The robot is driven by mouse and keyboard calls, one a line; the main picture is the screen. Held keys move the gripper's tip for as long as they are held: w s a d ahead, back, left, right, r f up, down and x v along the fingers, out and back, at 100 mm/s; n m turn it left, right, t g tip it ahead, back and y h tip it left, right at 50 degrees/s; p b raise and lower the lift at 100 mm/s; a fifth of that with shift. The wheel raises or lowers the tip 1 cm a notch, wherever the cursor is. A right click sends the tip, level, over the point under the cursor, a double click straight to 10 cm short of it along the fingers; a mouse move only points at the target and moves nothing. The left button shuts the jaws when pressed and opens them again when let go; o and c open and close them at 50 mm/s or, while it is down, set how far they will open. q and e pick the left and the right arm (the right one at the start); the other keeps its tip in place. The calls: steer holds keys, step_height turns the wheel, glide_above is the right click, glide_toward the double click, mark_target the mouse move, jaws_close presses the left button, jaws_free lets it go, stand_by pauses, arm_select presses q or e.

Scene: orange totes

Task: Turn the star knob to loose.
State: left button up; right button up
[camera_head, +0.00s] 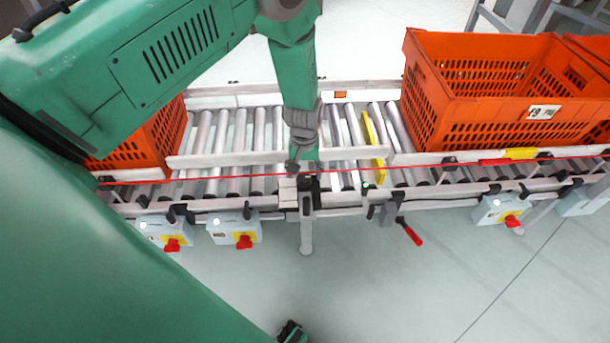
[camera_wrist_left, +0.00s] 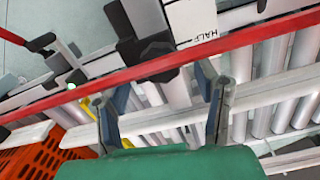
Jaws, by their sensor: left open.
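My left gripper (camera_head: 296,166) hangs down over the near rail of the roller conveyor. In the left wrist view, its two fingers (camera_wrist_left: 158,90) are spread apart with nothing held between them. A black knob-like part (camera_wrist_left: 146,50), which looks like the star knob, lies beyond the fingertips, apart from them. In the head view this dark part (camera_head: 308,183) sits just below the gripper, beside a white block. The white block (camera_wrist_left: 193,20) carries the word HALF. The red cord partly covers the knob, so its exact shape and setting cannot be told.
A taut red cord (camera_head: 230,176) runs along the conveyor's near side, crossing the wrist view. Orange totes stand right (camera_head: 470,125) and left (camera_head: 165,135). Grey boxes with red switches (camera_head: 244,241) and a red-handled lever (camera_head: 411,234) hang off the near rail. Open floor lies in front.

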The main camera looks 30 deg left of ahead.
mark_target(305, 176)
arm_select(q)
step_height(305, 176, up, 10)
stand_by(0.3)
stand_by(0.3)
